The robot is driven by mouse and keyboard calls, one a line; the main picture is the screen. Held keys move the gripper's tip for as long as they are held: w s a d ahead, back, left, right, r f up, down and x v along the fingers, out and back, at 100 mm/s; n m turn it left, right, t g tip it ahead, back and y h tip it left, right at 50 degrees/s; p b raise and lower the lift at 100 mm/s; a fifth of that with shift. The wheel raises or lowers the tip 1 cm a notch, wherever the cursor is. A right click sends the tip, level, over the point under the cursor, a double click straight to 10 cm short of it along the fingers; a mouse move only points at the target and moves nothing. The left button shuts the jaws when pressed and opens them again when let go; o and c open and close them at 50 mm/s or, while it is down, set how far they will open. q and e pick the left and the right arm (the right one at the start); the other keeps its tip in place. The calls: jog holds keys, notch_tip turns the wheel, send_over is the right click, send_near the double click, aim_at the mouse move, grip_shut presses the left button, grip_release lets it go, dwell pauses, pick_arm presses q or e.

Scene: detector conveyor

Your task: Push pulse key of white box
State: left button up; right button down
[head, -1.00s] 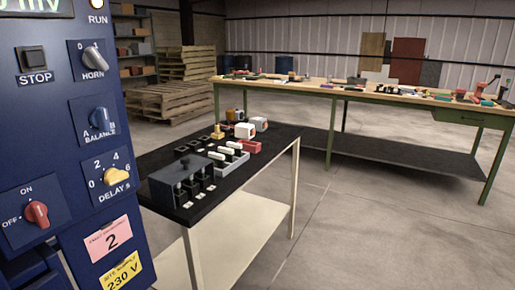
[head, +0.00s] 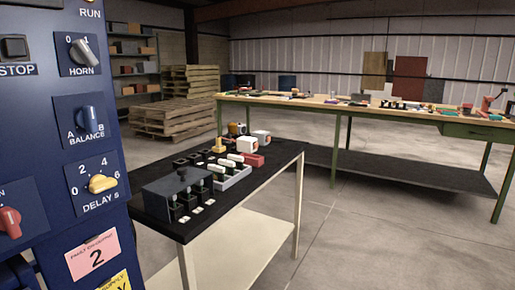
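Two small whitish boxes stand at the back of the black-topped table: a nearer white box (head: 247,146) and a farther one (head: 261,137). Both have orange-brown marks and are too small for me to make out a pulse key. A yellow piece (head: 219,146) stands just left of the nearer box. Neither of my grippers shows in the head view.
A blue control panel (head: 65,180) with HORN, BALANCE and DELAY knobs fills the left side. The black-topped table (head: 225,208) also holds a dark grey box (head: 172,190), a light tray (head: 234,178) and a red block (head: 254,160). A long workbench (head: 340,103) stands behind; floor at right is clear.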

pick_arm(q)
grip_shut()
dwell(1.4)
